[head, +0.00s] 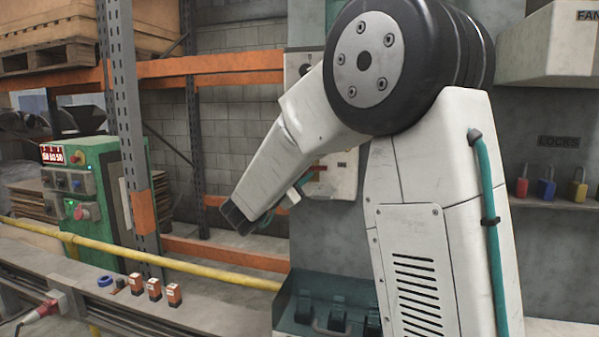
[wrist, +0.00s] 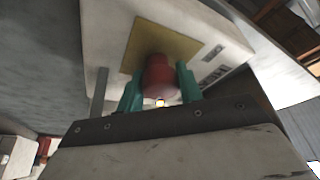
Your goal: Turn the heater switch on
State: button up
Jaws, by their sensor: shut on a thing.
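A red knob (wrist: 160,72) stands on a yellow square plate (wrist: 185,42) on the face of a pale box in the wrist view. My gripper (wrist: 159,84) has its teal fingers on both sides of the knob and is shut on it. A small glowing light shows just below the knob. Dark lettering on the box is too blurred to read, so I cannot tell whether it names the heater. In the head view the pale box (head: 343,178) is on the grey column, partly hidden by my arm, with my gripper (head: 300,188) at its front.
A dark green case (head: 290,318) stands below my arm. A shelf (head: 560,200) with several padlocks is at right, under a pale box marked FAN (head: 545,60). A green machine (head: 85,200), orange rack beams (head: 215,65) and a yellow rail (head: 150,257) are at left.

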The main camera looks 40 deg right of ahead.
jog(key=shift+r, duration=0.15)
dwell(0.7)
jog(key=o, duration=1)
jog(key=shift+s+a, duration=0.1)
jog(key=v, duration=0.7)
jog(key=shift+s+a, duration=0.1)
jog(key=shift+a, duration=0.2)
